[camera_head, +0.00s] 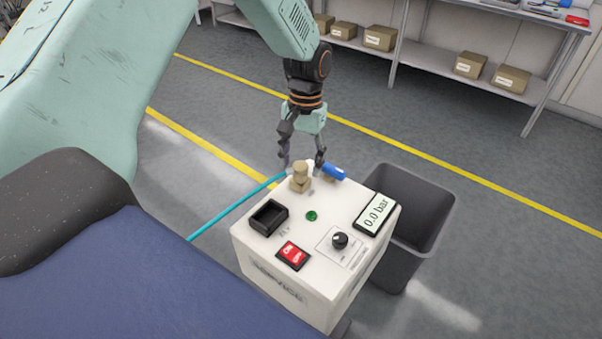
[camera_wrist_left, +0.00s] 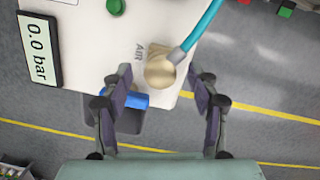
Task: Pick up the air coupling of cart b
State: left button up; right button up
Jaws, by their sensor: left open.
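The air coupling (camera_head: 300,184) is a beige, brass-like knob near the back edge of the top of a white service box (camera_head: 290,285). In the left wrist view the coupling (camera_wrist_left: 160,71) sits beside the printed word AIR, with a teal hose (camera_wrist_left: 203,24) running from it. My left gripper (camera_head: 302,163) points down over that back edge, open and empty. In the left wrist view its fingers (camera_wrist_left: 160,80) stand on either side of the coupling, apart from it; I cannot tell the height gap. My right gripper is not in view.
A blue cylinder (camera_head: 334,172) lies close by the coupling at the box's edge, near one finger. The box top also holds a black tray (camera_head: 268,217), a red switch (camera_head: 293,254), a knob and a 0.0 bar display (camera_head: 376,213). A grey bin (camera_head: 440,225) stands right.

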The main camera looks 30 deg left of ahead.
pick_arm(q)
jog(key=shift+s+r, duration=0.2)
jog(key=c, duration=0.4)
jog(key=shift+w+f, duration=0.1)
jog(key=shift+w, duration=0.1)
jog(key=c, duration=0.5)
grip_shut()
